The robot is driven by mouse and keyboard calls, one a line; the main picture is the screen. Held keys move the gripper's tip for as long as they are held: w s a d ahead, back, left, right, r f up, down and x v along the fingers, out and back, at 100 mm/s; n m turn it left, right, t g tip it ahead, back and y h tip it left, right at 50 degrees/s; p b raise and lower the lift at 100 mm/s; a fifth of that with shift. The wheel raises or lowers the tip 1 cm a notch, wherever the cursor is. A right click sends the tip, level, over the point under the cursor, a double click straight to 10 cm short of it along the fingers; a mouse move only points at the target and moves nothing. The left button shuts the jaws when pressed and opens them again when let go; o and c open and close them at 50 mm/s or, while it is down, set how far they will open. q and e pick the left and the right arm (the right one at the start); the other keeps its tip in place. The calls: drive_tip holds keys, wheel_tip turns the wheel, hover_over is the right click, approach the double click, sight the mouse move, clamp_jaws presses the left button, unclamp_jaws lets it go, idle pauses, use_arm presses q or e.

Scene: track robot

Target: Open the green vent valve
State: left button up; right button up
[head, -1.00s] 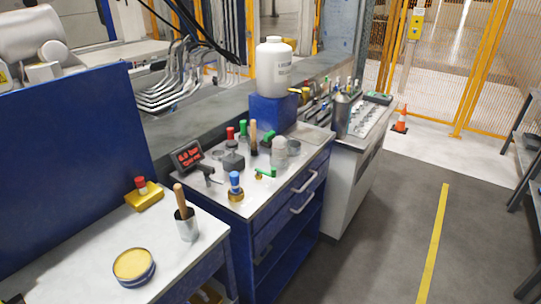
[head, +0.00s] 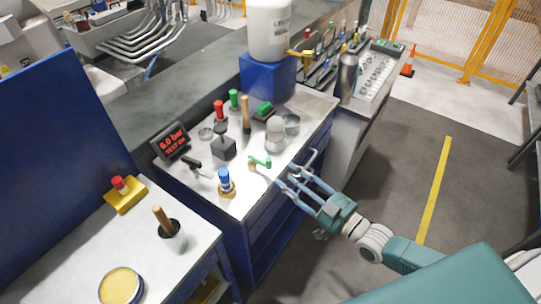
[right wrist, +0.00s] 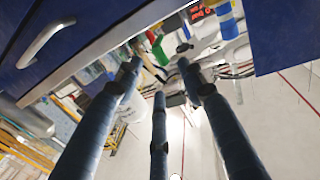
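The green vent valve (head: 260,162), a small brass fitting with a green lever, sits near the front edge of the grey-topped blue cabinet (head: 225,207). My right gripper (head: 287,178) reaches in from the lower right. Its fingers are spread and empty, with the tips just right of the valve at the cabinet's front edge, apart from it as far as I can tell. In the right wrist view the three fingers are apart, and a green part (right wrist: 160,50), likely the valve's lever, shows between the tips. My left gripper is not in view.
A blue-topped brass valve (head: 226,183), a black-handled lever (head: 197,167) and a red 6.0 bar display (head: 172,141) stand left of the green valve. A drawer handle (head: 311,160) is close to my right fingers.

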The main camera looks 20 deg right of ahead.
sight(270, 162)
drive_tip(key=p+x, duration=0.1)
drive_tip(key=x, duration=0.7)
drive_tip(key=shift+d, duration=0.15)
drive_tip(key=shift+w+a, duration=0.25)
drive_tip(key=shift+w, duration=0.2)
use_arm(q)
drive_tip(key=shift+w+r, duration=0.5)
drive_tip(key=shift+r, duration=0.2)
use_arm(e)
drive_tip(key=shift+f, duration=0.1)
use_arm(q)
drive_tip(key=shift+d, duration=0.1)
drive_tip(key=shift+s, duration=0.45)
use_arm(e)
clamp_jaws()
